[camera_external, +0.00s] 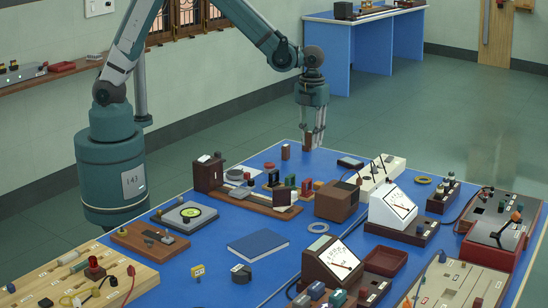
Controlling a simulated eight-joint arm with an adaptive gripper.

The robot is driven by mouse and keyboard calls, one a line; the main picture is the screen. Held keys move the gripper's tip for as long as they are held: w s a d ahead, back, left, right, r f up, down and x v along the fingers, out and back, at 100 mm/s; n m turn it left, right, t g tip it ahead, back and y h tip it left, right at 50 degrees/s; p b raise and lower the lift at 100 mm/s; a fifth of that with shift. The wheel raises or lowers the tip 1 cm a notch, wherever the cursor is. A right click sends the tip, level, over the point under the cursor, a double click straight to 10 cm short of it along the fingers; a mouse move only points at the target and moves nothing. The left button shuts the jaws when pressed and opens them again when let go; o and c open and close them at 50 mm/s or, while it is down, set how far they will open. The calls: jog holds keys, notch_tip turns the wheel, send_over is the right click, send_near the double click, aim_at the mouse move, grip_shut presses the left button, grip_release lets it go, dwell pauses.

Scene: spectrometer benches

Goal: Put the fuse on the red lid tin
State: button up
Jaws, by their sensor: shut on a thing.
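My gripper (313,143) points straight down over the far edge of the blue bench. It is shut on a small brown block (307,142), which may be the fuse; the picture is too small to be sure. The block is close to the bench's far edge, and I cannot tell whether it touches the top.
A similar brown block (285,152) stands just left of my gripper. A wooden instrument (208,174), several small coloured parts, a brown box (337,201) and white meters (392,208) crowd the bench. Bare blue top (215,242) shows around the blue book (258,245).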

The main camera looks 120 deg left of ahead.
notch_tip(320, 180, up, 3)
jog(key=p, duration=0.3)
send_over(269, 165)
jog(key=shift+f, duration=0.1)
jog(key=shift+f+b, duration=0.4)
jog(key=shift+f, duration=2.45)
jog(key=shift+f, duration=0.15)
jog(key=shift+f, duration=1.9)
jog(key=shift+f+b, duration=0.25)
jog(key=shift+b, duration=0.2)
jog(key=o, duration=0.9)
jog(key=shift+r, duration=0.1)
